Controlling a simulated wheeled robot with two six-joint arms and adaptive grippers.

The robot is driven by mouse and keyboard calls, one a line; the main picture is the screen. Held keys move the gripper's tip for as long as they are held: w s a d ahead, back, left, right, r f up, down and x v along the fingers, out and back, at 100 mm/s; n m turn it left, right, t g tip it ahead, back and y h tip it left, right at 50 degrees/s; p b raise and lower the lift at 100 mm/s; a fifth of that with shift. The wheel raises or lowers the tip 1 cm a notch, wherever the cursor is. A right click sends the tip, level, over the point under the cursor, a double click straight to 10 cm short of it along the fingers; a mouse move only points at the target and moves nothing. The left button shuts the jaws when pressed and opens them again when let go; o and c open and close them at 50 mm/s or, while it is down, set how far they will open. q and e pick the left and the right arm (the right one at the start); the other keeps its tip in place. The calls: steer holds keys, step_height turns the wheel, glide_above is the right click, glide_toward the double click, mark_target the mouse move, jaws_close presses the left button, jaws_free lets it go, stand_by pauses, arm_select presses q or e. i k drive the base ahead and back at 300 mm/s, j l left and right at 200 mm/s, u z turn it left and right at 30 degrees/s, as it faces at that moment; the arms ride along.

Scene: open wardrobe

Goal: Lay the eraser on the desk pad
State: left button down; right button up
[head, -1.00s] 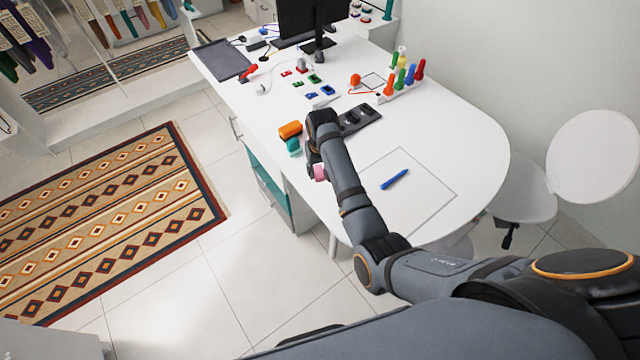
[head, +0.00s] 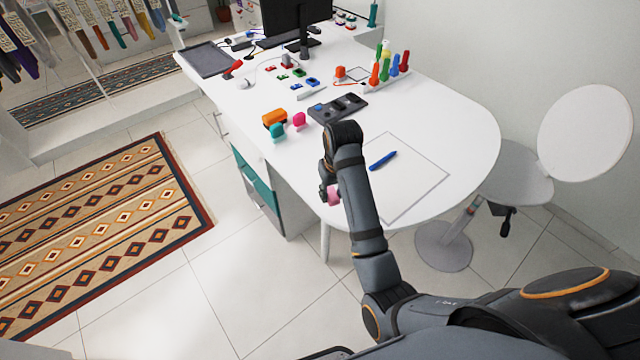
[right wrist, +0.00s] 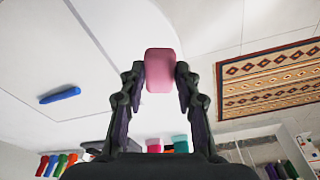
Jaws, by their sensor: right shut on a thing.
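The pink eraser (right wrist: 160,70) is held between the fingertips of my right gripper (right wrist: 160,78) in the right wrist view. In the head view the eraser (head: 334,196) is a small pink patch partly hidden by my right gripper (head: 331,190), near the desk's front-left edge. The pale square desk pad (head: 412,192) lies flat on the desk just right of my right arm, which hides part of its left side. It also shows in the right wrist view (right wrist: 50,62). A blue pen (head: 383,160) lies on it. My left gripper is out of view.
Orange (head: 274,118), teal (head: 277,131) and pink (head: 299,119) blocks stand by the desk's left edge. A dark tray (head: 340,107) lies behind my arm. Several coloured upright pieces (head: 388,70) stand at the back right. A white chair (head: 580,140) is at right.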

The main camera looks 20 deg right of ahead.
mark_target(387, 191)
steer(key=j+z, duration=0.2)
steer(key=z, duration=0.15)
steer(key=j+z, duration=0.2)
steer(key=z, duration=0.15)
steer(key=j+z, duration=0.15)
steer(key=z, duration=0.2)
